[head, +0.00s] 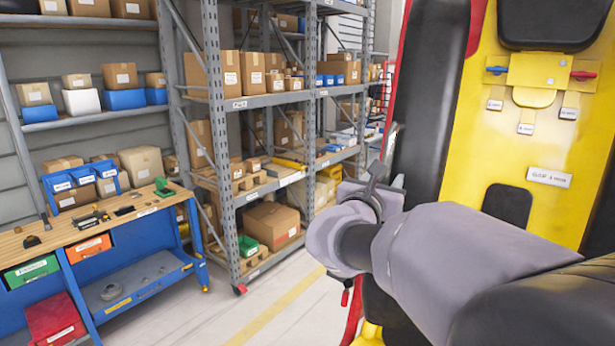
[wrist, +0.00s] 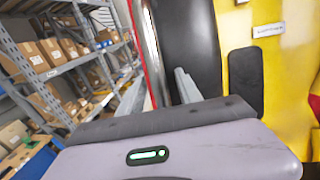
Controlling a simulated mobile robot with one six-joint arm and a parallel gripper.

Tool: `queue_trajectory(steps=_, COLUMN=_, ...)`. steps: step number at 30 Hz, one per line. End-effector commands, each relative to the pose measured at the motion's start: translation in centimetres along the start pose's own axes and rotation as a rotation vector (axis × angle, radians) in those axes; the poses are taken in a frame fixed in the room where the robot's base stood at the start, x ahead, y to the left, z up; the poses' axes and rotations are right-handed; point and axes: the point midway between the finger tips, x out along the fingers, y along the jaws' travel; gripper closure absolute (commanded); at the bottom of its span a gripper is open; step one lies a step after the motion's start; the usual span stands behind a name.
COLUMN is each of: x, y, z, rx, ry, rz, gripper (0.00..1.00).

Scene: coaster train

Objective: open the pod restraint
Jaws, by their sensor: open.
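The yellow pod (head: 455,165) fills the right of the head view. A long black pad (head: 430,100) with a red edge (head: 392,85) runs down its left side. I cannot tell which part is the restraint. My gripper (head: 386,178) is in front of the lower end of this pad, partly hidden by my wrist. In the wrist view, my gripper (wrist: 166,84) is open and empty, with two grey fingers apart. The black pad (wrist: 190,45) shows just beyond the fingers, and the yellow pod (wrist: 285,65) is to their right. I cannot tell whether they touch the pad.
A yellow panel (head: 538,72) with a blue and a red lever sits high on the pod. Grey shelving (head: 220,130) with boxes stands at the middle left. A blue workbench (head: 130,262) is at the lower left. Floor (head: 255,320) between bench and pod is clear.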

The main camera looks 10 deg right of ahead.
Motion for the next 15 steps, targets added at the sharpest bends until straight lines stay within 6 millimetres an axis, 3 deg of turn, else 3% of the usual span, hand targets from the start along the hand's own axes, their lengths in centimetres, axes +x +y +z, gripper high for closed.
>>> queue_trajectory(steps=6, x=0.04, y=0.01, z=-0.01, rx=0.000, ry=0.000, rz=0.000, gripper=0.59)
queue_trajectory(steps=12, x=0.02, y=0.01, z=-0.01, rx=0.000, ry=0.000, rz=0.000, gripper=0.96)
queue_trajectory(steps=15, x=0.01, y=0.01, z=-0.01, rx=0.000, ry=0.000, rz=0.000, gripper=1.00)
